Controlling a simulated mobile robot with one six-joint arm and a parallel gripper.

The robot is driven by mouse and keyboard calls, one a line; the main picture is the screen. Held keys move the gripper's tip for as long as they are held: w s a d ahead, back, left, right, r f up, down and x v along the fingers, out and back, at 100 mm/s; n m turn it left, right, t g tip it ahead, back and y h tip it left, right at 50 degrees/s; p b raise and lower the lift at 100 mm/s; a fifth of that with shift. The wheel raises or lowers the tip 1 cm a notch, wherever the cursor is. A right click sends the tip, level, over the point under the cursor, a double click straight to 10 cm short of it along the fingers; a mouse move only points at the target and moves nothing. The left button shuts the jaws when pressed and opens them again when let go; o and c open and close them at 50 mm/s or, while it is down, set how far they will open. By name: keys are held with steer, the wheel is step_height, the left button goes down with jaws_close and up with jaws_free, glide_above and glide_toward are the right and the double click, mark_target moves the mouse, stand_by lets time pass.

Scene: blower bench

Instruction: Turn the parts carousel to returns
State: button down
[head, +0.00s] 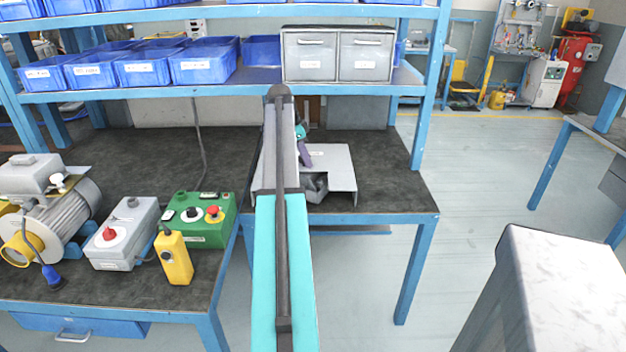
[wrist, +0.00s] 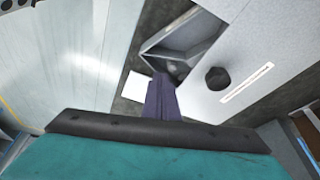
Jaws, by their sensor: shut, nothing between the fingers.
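The parts carousel's light grey housing (head: 337,170) stands on the dark bench, partly hidden behind my arm in the head view. In the wrist view its flat grey top (wrist: 205,100) has a dark round hole and a pale label strip. A cut-out in it (wrist: 185,50) shows a grey compartment with rounded shapes inside, too unclear to name. I cannot read which compartment faces out. My gripper (head: 306,160) has its purple fingers together, empty, over the housing near the cut-out. In the wrist view the fingers (wrist: 162,95) appear beside the cut-out's edge; contact cannot be told.
A motor (head: 55,215), a grey switch box (head: 123,232), a green control box (head: 200,220) and a yellow pendant (head: 174,258) stand on the bench at left. Blue bins (head: 205,62) and grey drawers (head: 338,55) sit on the shelf above.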

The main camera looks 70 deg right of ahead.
steer(key=shift+f, duration=0.1)
steer(key=shift+p+x, duration=0.6)
steer(key=shift+x, duration=4.35)
steer(key=shift+w+a, duration=0.15)
steer(key=shift+w, duration=0.05)
